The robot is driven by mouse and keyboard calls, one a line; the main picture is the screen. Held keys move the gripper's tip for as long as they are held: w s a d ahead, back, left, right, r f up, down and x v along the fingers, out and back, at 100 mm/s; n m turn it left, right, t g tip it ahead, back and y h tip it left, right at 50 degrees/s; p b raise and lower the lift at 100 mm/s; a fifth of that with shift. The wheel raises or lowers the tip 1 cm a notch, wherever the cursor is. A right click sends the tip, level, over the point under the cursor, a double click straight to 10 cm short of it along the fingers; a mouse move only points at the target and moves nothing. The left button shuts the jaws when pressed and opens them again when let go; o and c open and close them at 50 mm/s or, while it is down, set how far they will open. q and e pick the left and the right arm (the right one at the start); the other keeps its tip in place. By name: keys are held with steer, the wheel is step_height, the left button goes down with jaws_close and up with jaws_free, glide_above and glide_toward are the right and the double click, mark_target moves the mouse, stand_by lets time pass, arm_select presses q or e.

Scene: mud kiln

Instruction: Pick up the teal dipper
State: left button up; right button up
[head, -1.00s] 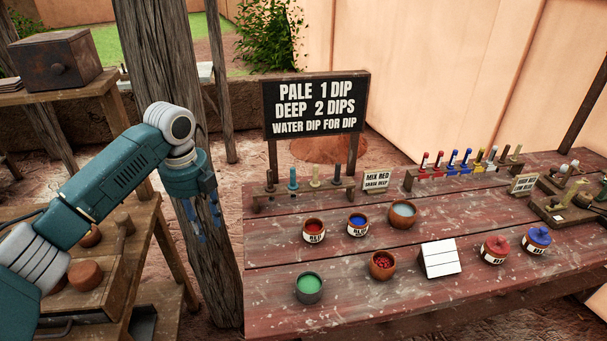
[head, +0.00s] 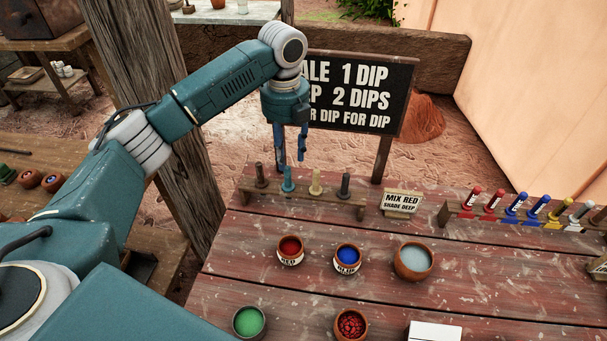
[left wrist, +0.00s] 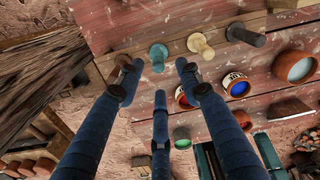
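The teal dipper (head: 288,179) stands upright in a low wooden rack (head: 330,203) near the back left of the red plank table. It is second from the left, between a dark brown dipper (head: 261,175) and a pale wooden one (head: 315,184). My left gripper (head: 291,158) points down above the teal dipper, apart from it, with its fingers spread and empty. In the left wrist view the teal dipper (left wrist: 158,54) shows just beyond the gap between the open fingertips (left wrist: 158,80). My right gripper is not in view.
The dip sign (head: 360,95) stands close behind the rack. A small "Mix red, shade deep" card (head: 401,203) is to its right. Red (head: 290,249), blue (head: 347,258) and pale blue-grey (head: 414,260) pots stand in front, with a green pot (head: 249,321) nearer. A wooden post (head: 165,140) rises behind my left arm.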

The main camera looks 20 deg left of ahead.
mark_target(288, 186)
arm_select(q)
steer(key=f, duration=0.1)
steer(key=s+f, duration=0.1)
steer(key=f, duration=0.1)
steer(key=shift+s+a+f+p, duration=0.1)
steer(key=shift+s+a+p, duration=0.05)
steer(key=shift+a+p, duration=0.15)
steer(key=shift+d+f, duration=0.15)
steer(key=shift+f, duration=0.15)
steer(key=f+p, duration=0.1)
steer(key=f, duration=0.1)
steer(key=w+f+p, duration=0.1)
steer(key=f, duration=0.1)
steer(key=shift+f, duration=0.65)
steer(key=shift+c, duration=0.2)
steer(key=c, duration=0.8)
jaws_close()
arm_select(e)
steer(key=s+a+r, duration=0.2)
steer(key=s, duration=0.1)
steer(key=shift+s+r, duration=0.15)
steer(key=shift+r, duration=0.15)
